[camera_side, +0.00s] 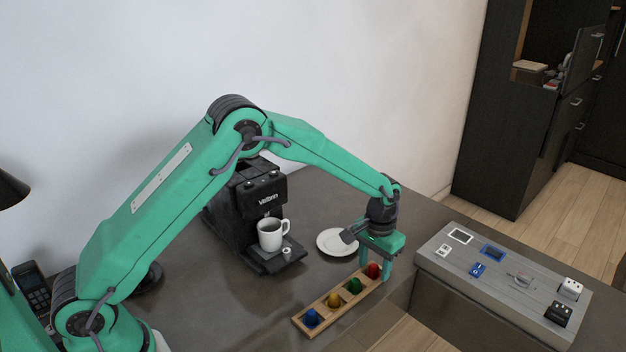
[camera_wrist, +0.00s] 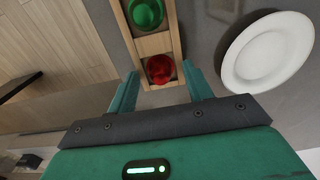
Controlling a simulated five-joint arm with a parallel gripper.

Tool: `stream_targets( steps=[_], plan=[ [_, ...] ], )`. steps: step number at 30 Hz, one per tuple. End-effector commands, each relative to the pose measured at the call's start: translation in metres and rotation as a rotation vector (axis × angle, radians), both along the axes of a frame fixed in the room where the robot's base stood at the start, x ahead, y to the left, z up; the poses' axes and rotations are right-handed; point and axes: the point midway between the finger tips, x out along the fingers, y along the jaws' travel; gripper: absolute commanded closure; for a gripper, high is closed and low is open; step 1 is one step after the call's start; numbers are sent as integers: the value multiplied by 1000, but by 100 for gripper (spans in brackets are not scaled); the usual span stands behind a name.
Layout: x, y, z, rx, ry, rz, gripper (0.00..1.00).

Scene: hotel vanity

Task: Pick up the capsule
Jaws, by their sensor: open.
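A wooden holder (camera_side: 327,317) on the counter carries a row of coloured capsules. A red capsule (camera_side: 373,271) sits in the end slot nearest my gripper, then a green capsule (camera_side: 354,285), a yellow capsule (camera_side: 334,299) and a blue capsule (camera_side: 311,318). In the wrist view, the red capsule (camera_wrist: 159,69) lies just ahead of and between my open fingertips, and the green capsule (camera_wrist: 147,14) is farther on. My gripper (camera_side: 374,264) is open, its fingers at either side of the holder's red end. I cannot tell whether the fingers touch anything.
A black coffee machine (camera_side: 247,203) with a white mug (camera_side: 270,235) stands behind the holder. A white saucer (camera_side: 338,242) lies close to my gripper. A grey panel box (camera_side: 500,277) with switches stands at the right. The counter's front edge runs close by the holder.

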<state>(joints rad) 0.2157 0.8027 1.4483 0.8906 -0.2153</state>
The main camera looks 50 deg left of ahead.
Motion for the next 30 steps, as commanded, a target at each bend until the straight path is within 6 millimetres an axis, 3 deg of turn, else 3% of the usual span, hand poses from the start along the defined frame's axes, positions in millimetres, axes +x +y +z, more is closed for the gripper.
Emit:
stream_targets(
  steps=[8, 15, 16, 30],
  plan=[
    [0, 0, 0, 0, 0, 0, 49],
    [0, 0, 0, 0, 0, 0, 95],
    [0, 0, 0, 0, 0, 0, 97],
    [0, 0, 2, 0, -1, 0, 98]
  ],
)
